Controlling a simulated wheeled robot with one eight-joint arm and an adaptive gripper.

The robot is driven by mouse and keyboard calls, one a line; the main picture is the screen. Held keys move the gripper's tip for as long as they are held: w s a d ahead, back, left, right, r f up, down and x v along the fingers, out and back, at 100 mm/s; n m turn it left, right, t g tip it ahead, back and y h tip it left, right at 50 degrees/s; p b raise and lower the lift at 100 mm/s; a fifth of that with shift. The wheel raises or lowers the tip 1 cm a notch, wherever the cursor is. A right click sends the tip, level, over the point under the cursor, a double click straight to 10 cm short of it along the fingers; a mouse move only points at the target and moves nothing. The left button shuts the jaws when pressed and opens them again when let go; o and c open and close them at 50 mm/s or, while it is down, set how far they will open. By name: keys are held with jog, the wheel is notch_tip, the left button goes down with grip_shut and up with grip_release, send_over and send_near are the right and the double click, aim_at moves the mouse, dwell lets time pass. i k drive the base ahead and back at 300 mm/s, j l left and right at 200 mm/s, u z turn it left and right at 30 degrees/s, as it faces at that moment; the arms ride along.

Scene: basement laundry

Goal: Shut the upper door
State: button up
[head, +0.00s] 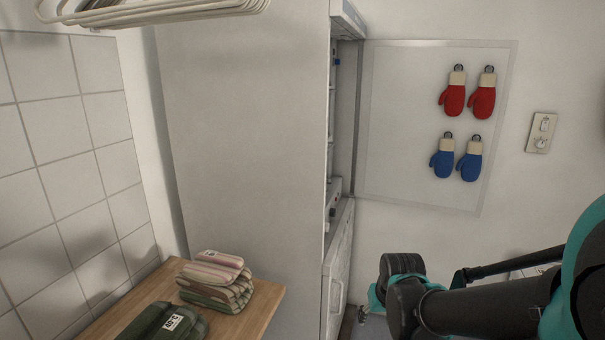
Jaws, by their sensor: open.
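The upper door (410,150) is a pale panel with a grey border. It stands wide open to the right of the tall white cabinet (245,130), its inner face toward me. Two red mittens (467,98) hang above two blue mittens (456,163) on it. The cabinet's upper opening (343,120) shows only as a narrow slot. A lower door (338,265) sits beneath it and appears close to the cabinet front. My dark and teal arm enters at the lower right, below the upper door and apart from it in the picture. My gripper is not visible.
A wooden counter (125,315) at lower left bears folded striped cloths (217,280) and a dark green bundle (165,322). White hangers (160,12) hang at top left. A wall switch plate (541,132) is right of the door. Bare wall lies between them.

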aim_at(402, 122)
jog(key=i+l+u, duration=0.3)
jog(key=u, duration=0.15)
jog(key=i+l+u, duration=0.25)
jog(key=l+u, duration=0.2)
